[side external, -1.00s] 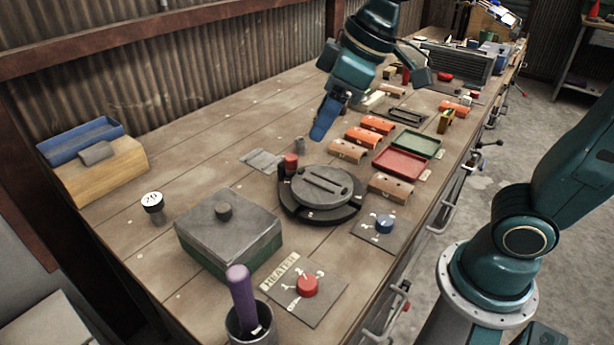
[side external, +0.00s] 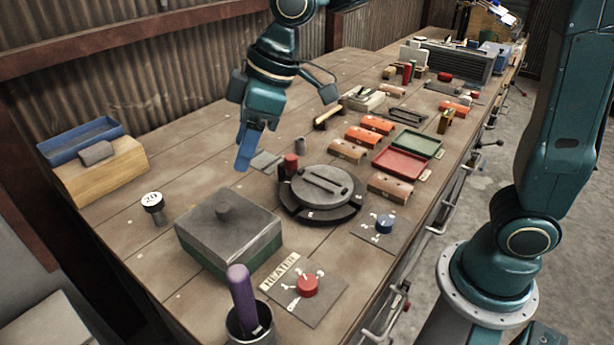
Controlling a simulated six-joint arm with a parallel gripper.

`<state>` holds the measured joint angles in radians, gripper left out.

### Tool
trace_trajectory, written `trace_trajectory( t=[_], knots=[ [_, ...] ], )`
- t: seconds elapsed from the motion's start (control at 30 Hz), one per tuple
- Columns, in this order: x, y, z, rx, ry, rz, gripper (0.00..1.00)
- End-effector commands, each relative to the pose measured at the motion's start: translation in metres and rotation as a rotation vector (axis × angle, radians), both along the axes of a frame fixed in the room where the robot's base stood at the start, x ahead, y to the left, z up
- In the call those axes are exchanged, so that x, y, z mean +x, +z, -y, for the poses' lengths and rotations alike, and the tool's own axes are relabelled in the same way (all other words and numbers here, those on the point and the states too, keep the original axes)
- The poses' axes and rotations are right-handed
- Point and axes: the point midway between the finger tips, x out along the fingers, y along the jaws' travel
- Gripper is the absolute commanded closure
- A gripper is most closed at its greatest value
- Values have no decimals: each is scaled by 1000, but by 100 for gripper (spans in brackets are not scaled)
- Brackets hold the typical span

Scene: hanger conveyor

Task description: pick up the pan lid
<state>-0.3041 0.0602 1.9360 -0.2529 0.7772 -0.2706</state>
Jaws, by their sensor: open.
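My gripper (side external: 243,161) points down above the bench, behind and slightly right of the lid in the picture. It is open, apart from the lid, with nothing seen in it. The gap between its fingers is hard to make out from this side.
A round grey disc (side external: 322,186) on a black base with a red knob stands right of the lid. A wooden block (side external: 105,170) lies left.

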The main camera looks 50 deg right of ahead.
Motion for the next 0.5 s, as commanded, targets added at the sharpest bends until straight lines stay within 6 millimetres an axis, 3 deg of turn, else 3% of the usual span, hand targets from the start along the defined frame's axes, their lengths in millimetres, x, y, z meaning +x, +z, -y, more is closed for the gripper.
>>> trace_trajectory(
  t=[0.5],
  knots=[
    [18, -64, -18, -2, 0, -2, 48]
  ],
)
